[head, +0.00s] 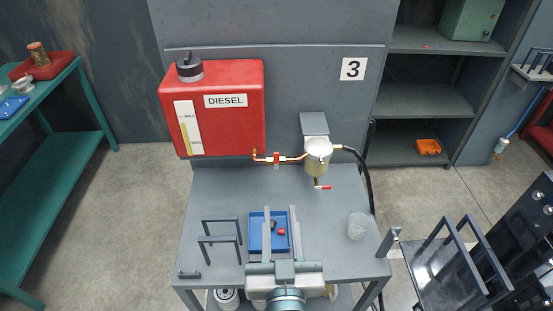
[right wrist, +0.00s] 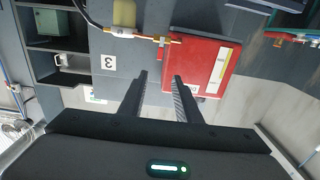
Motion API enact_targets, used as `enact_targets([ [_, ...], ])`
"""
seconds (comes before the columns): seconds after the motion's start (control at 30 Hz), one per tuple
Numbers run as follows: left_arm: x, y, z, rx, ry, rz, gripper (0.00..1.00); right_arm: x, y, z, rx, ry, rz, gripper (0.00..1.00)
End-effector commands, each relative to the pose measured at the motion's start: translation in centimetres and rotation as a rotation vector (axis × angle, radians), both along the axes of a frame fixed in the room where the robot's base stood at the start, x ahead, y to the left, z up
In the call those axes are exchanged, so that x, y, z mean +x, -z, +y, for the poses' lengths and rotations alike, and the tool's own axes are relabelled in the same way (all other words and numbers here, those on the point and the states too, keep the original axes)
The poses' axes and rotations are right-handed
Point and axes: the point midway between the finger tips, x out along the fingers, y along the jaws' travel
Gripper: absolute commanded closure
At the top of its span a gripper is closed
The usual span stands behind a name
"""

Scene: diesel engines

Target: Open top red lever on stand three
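The red DIESEL tank (head: 225,125) hangs on the panel of stand three, marked by a "3" sign (head: 353,69). A small red lever valve (head: 276,159) sits on the copper pipe between the tank and the filter bowl (head: 318,158). A second red lever (head: 323,187) is below the filter. My right gripper (head: 281,208) is open and empty over the bench, apart from both levers. The right wrist view shows the stand upside down, with the open fingers (right wrist: 160,80) pointing toward the tank (right wrist: 205,55). My left gripper is not in view.
On the bench (head: 215,190) are a blue tray (head: 256,244) with small red and black items, dark metal brackets (head: 220,239) and a clear cup (head: 357,226). A black hose (head: 362,175) runs down at the right. The bench area below the pipe is clear.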

Motion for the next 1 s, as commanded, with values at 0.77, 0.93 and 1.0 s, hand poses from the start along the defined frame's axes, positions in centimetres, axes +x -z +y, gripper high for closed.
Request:
enact_targets([
  [0.77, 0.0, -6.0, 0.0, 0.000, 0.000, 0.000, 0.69, 11.8, -0.6, -0.1, -0.006, 0.002, -0.001, 0.70],
  [0.93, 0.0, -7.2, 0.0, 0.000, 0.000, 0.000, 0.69, 14.5, -0.4, -0.1, -0.004, 0.001, -0.001, 0.70],
  [1.0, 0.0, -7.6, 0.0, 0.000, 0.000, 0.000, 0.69, 15.3, -0.3, 0.0, -0.004, 0.000, 0.000, 0.70],
])
